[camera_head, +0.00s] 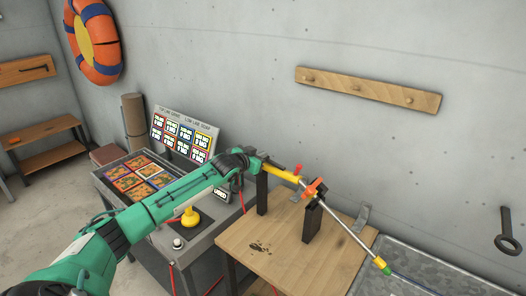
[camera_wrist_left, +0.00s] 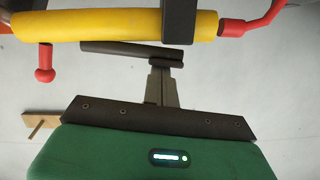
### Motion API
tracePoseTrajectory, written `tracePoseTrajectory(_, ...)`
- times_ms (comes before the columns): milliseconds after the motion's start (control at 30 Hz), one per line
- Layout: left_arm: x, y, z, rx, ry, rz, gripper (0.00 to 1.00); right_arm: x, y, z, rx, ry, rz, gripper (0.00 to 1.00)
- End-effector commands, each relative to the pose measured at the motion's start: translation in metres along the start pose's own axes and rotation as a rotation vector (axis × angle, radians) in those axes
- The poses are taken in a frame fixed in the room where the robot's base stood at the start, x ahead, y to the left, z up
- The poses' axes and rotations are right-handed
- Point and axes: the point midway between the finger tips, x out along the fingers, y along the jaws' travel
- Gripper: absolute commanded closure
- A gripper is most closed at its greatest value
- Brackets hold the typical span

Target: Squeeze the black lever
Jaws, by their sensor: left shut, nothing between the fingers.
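A spray lance with a yellow grip (camera_head: 284,174) rests across two black posts over a wooden table. Its thin metal tube slants down to the right. In the left wrist view the yellow grip (camera_wrist_left: 90,26) runs along the top, with a red knob on its left part. The black lever (camera_wrist_left: 110,48) is a dark bar beside the grip; I cannot make it out in the head view. My left gripper (camera_wrist_left: 165,66) is shut and empty, its fingertips close to the lever's right part; contact is unclear. It also shows in the head view (camera_head: 254,159). My right gripper is out of view.
The wooden table (camera_head: 250,247) is mostly bare beside the black posts (camera_head: 312,221). A grey bench (camera_head: 217,215) with a yellow knob and a sign board (camera_head: 184,134) stands to the left. A grey tray (camera_head: 410,282) lies at right. The concrete wall is behind.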

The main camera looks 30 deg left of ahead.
Motion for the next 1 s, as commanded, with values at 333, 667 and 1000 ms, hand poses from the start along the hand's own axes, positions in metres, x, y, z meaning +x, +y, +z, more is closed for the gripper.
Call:
tracePoseTrajectory(333, -0.005, -0.002, -0.029, 0.0, -0.004, -0.002, 1.0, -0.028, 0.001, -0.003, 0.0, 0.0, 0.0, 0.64)
tracePoseTrajectory(667, -0.041, -0.001, -0.034, 0.003, -0.003, -0.002, 1.0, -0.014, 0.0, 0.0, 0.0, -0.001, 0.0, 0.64)
tracePoseTrajectory(1000, -0.091, -0.002, -0.037, 0.003, -0.001, -0.003, 1.0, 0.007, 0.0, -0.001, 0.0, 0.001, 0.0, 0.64)
